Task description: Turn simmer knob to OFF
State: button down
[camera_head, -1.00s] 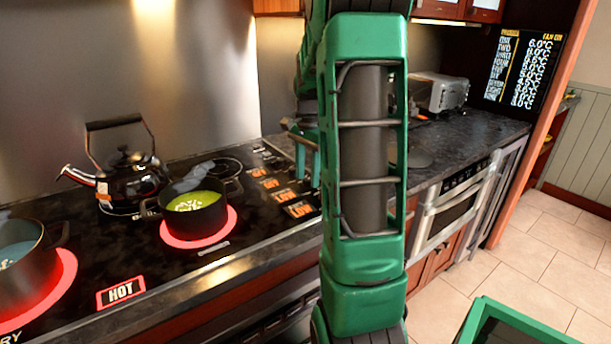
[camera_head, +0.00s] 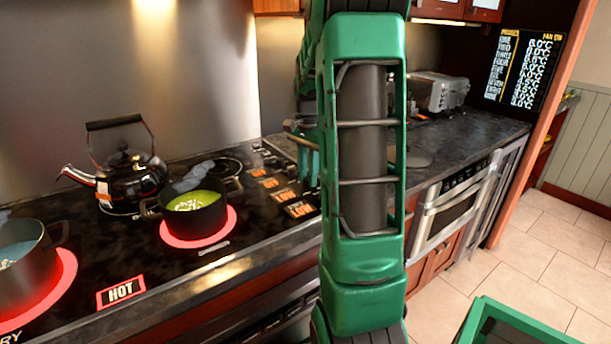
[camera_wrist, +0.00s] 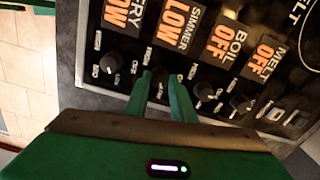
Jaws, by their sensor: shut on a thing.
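In the wrist view the simmer knob (camera_wrist: 159,88) is a small dark knob below an orange display (camera_wrist: 181,22) reading SIMMER LOW. My gripper (camera_wrist: 161,77) has its two green fingers on either side of this knob and is shut on it. The fingers hide much of the knob, so its pointer direction cannot be told. In the head view my gripper (camera_head: 308,162) is at the right end of the cooktop, partly hidden behind my arm, and the knob is not visible there.
The fry knob (camera_wrist: 110,63) is left of the fingers; the boil knob (camera_wrist: 205,92) and melt knob (camera_wrist: 241,103) are close on the right. A green-filled pot (camera_head: 196,205) sits on a glowing burner, with a black kettle (camera_head: 130,178) behind.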

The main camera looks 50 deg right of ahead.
aim_at(306, 178)
jog(key=n, duration=0.6)
jog(key=shift+w+n, duration=0.15)
jog(key=shift+n, duration=0.25)
jog(key=n, duration=0.5)
jog(key=shift+r+n, duration=0.1)
jog(key=shift+n, duration=0.6)
jog(key=c, duration=1.5)
grip_release()
notch_tip(306, 178, up, 11)
jog(key=shift+a+f, duration=0.1)
jog(key=shift+f, duration=0.05)
jog(key=shift+m, duration=0.5)
jog(key=s+a+f, duration=0.3)
jog(key=s+a, duration=0.3)
jog(key=s, duration=0.1)
jog(key=s+a+f, duration=0.4)
jog(key=s+a, duration=0.3)
jog(key=s+a+f, duration=0.3)
jog(key=s+a, duration=0.4)
jog(key=shift+s+a+f, duration=0.15)
jog(key=shift+a+f, duration=0.05)
jog(key=shift+a, duration=0.05)
